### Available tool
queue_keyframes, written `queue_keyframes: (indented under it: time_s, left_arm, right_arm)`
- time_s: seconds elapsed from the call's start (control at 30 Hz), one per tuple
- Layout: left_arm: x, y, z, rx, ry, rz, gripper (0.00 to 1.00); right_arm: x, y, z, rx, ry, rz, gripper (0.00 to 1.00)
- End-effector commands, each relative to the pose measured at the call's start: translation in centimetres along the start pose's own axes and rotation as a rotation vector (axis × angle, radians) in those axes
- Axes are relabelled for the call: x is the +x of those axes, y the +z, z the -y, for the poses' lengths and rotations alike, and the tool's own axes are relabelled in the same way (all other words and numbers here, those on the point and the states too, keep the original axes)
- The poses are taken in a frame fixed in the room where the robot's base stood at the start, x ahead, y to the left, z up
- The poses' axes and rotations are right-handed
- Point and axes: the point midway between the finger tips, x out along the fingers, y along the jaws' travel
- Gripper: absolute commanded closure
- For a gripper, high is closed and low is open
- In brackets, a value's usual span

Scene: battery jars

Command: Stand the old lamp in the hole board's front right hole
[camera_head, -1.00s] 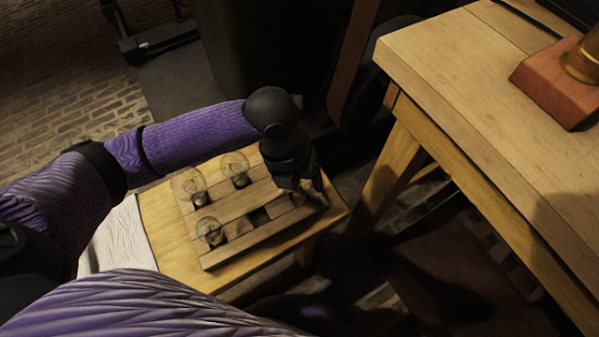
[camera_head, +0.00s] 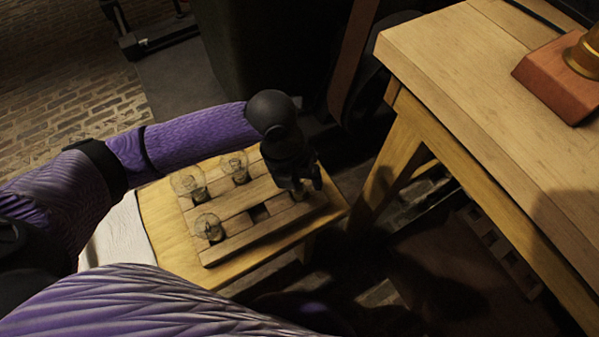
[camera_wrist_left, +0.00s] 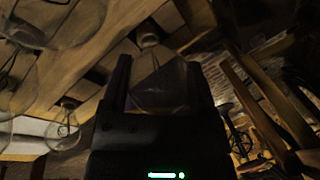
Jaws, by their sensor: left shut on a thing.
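My left gripper (camera_head: 306,183) is over the right end of the wooden hole board (camera_head: 228,246). It is shut on the old lamp (camera_head: 299,195), whose lower end shows just under the fingers at the front right of the board. In the left wrist view, the lamp's clear glass (camera_wrist_left: 160,82) is between the two fingers, its base pointing at the board. I cannot tell whether the base is inside the front right hole. The front middle hole (camera_head: 260,213) is empty. The gripper hides the back right of the board. My right gripper is out of view.
Three other glass lamps stand in the board: back left (camera_head: 189,182), back middle (camera_head: 235,167) and front left (camera_head: 209,228). The board lies on a small wooden table (camera_head: 165,235). A taller wooden table (camera_head: 480,90) on the right bears a reddish block (camera_head: 560,82).

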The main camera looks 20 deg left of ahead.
Motion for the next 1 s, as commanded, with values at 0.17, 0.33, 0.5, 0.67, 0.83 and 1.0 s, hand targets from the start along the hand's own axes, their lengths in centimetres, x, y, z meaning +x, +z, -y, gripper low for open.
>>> queue_keyframes:
  time_s: [0.17,0.33,0.5,0.67,0.83,1.0]
  left_arm:
    - [0.0,0.0,0.0,0.0,0.0,0.0,0.2]
    - [0.0,0.0,0.0,0.0,0.0,0.0,0.0]
    - [-0.4,0.0,0.0,0.0,0.0,0.001,0.0]
    - [-4.4,0.1,0.2,0.001,0.0,0.01,0.0]
    - [-8.6,0.1,0.2,0.0,0.0,0.009,0.0]
    - [-10.1,0.1,0.1,0.0,0.0,0.003,0.0]
  right_arm:
    - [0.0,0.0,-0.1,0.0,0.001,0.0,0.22]
    - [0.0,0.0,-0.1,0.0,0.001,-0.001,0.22]
    - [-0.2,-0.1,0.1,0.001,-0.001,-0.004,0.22]
    - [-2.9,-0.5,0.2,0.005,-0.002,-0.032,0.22]
    - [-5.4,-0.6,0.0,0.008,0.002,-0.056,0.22]
    - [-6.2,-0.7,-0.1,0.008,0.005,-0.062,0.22]
